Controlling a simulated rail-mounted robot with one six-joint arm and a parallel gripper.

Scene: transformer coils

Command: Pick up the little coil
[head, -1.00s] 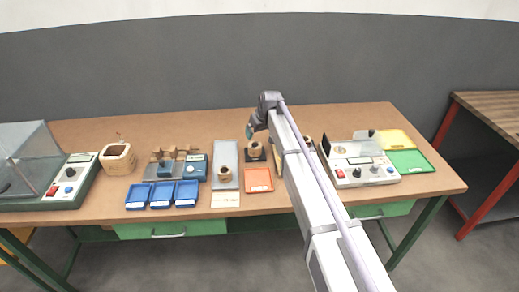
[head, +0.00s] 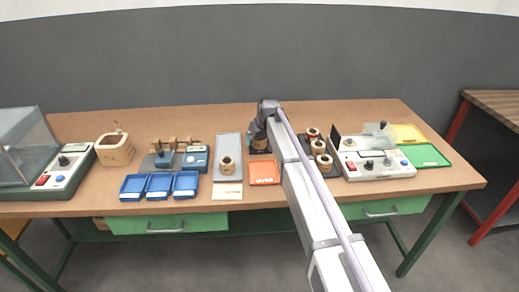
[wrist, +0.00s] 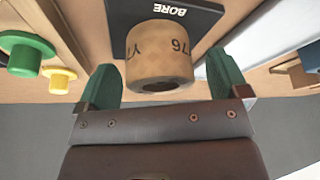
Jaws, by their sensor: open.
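A tan cylindrical coil (wrist: 160,52) with dark printed marks and a dark bore stands on a black plate (wrist: 199,12) lettered "BORE" in the wrist view. My gripper (wrist: 163,68) is open, with one green finger on each side of the coil and visible gaps to both. In the head view my gripper (head: 260,132) is at the coil (head: 260,144), which is partly hidden behind it. Another small coil (head: 227,165) sits on the grey plate (head: 228,142) to the left. I cannot tell from size alone which is the little coil.
Several coils (head: 319,147) stand just right of my arm, near a white control unit (head: 375,165). An orange tray (head: 264,172) lies in front of my gripper. Blue trays (head: 159,186) are further left. Green and yellow knobs (wrist: 24,58) show at left in the wrist view.

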